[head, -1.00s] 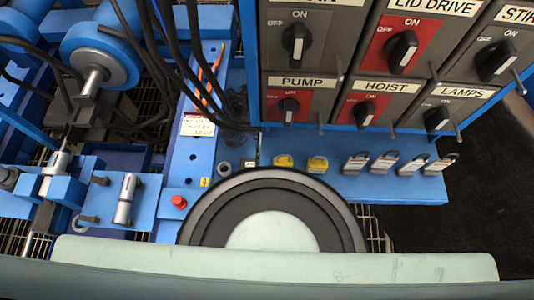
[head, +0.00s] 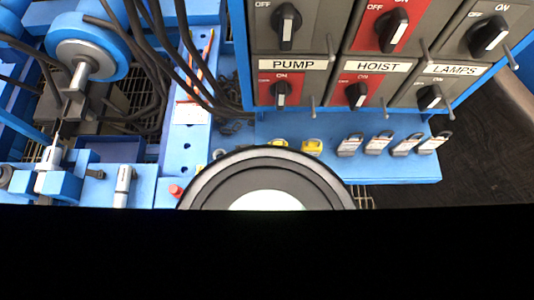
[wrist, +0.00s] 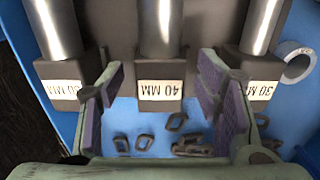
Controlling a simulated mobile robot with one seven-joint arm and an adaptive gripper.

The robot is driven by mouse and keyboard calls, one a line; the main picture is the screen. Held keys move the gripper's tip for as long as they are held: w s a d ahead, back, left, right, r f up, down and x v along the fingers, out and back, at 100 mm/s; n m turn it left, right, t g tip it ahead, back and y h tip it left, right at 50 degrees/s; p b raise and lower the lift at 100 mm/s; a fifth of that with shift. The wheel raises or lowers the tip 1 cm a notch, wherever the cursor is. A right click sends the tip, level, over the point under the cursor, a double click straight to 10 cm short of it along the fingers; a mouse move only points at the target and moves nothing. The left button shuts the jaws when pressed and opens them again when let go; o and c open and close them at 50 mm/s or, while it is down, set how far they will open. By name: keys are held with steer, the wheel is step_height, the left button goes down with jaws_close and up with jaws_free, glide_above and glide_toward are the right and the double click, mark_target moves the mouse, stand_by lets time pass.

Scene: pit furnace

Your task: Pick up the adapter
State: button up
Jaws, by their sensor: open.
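No part is labelled as the adapter, so I cannot tell for sure which one it is. In the wrist view a dark block labelled 40 MM (wrist: 161,92) with a bright metal cylinder (wrist: 161,28) shows between the fingers of my gripper (wrist: 161,88). The fingers, with purple pads, are open, one on each side of the block. I see no contact, and the depth is hard to judge. A similar block with a cylinder stands to the left (wrist: 70,82) and another labelled 30 MM to the right (wrist: 250,78). My gripper does not show in the head view.
A grey ring (wrist: 296,62) lies on the blue surface at right. Several small dark loops (wrist: 145,141) lie below the blocks. In the head view, a switch panel (head: 318,67) stands over a blue shelf (head: 400,172) with several padlocks. Black fills the bottom of the head view.

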steer(key=shift+c, duration=0.5)
jaws_close()
stand_by(0.4)
